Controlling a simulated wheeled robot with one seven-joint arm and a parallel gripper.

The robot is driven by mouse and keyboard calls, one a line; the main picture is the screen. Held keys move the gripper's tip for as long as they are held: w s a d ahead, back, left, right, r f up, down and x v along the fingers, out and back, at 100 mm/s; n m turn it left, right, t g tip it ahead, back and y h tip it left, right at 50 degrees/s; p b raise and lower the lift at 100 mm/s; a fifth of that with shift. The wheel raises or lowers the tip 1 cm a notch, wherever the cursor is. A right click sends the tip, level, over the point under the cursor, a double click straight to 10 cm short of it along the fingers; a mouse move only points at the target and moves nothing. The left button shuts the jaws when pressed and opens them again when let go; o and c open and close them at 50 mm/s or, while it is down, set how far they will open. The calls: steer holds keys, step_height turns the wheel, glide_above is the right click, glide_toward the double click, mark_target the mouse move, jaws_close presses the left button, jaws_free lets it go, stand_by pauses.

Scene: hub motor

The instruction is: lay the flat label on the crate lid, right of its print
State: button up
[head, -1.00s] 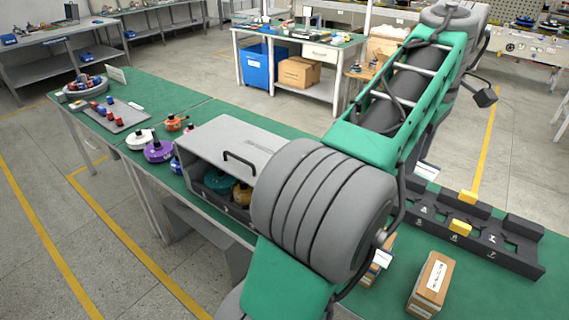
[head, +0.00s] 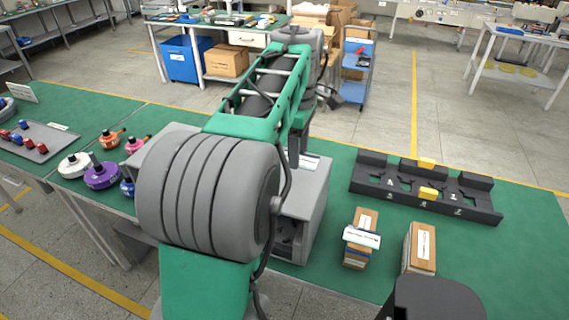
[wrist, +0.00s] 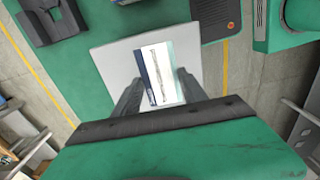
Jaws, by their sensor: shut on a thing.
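My gripper (wrist: 157,85) is shut on the flat label (wrist: 162,75), a white card with a dark blue stripe along its left side. In the wrist view the label lies between the fingers and over the light grey crate lid (wrist: 108,60). In the head view the label (head: 309,162) shows as a small white patch at the right part of the grey crate (head: 312,215). My arm covers much of the crate and its lid. I cannot tell whether the label touches the lid. The lid's print is not visible now.
Right of the crate stand a stack of small boxes (head: 356,255) and a labelled carton (head: 420,248). A black rack (head: 470,205) with yellow blocks is behind them. Several coloured motors (head: 101,176) stand left of the crate. The green table between crate and rack has free room.

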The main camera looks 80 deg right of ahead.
steer(key=p, duration=0.1)
glide_above(287, 175)
step_height(287, 175, down, 5)
steer(key=shift+a+f, duration=0.1)
steer(key=shift+f, duration=0.1)
step_height(287, 175, down, 3)
steer(key=shift+w, duration=0.1)
steer(key=shift+f, duration=0.3)
steer(key=shift+f, duration=0.1)
steer(key=shift+f, duration=0.15)
steer(key=o, duration=1.4)
